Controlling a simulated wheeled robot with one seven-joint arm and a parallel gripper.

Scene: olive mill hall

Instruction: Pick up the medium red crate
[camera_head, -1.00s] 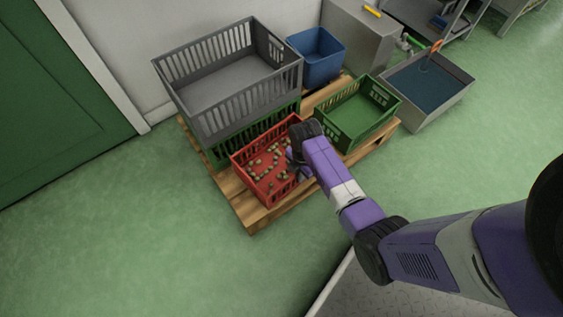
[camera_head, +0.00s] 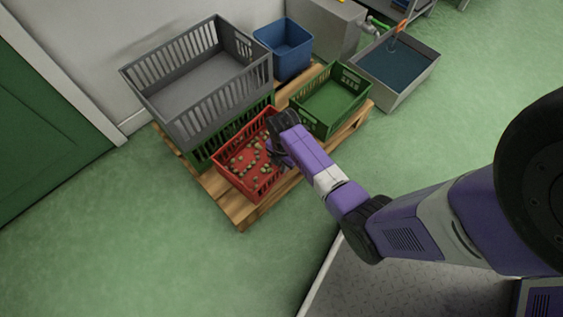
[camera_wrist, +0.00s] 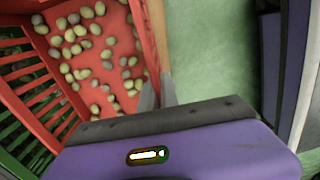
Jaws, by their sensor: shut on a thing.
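The medium red crate (camera_head: 229,177) has slatted walls and holds several green-brown olives. It stands on the wooden pallet (camera_head: 240,213), in front of a green crate under a grey one. My gripper (camera_head: 279,156) is at the crate's right side, partly hidden by my own arm. In the wrist view the red crate (camera_wrist: 143,40) fills the upper left, and my gripper (camera_wrist: 158,92) is shut on its right wall near the rim. I cannot tell whether the crate is clear of the pallet.
A large grey crate (camera_head: 152,75) stands on a green crate (camera_head: 205,155) close behind the red crate. Another green crate (camera_head: 327,122) is at the right, with a blue bin (camera_head: 285,62) behind. A grey water basin (camera_head: 405,92) stands further right. Floor at the front left is clear.

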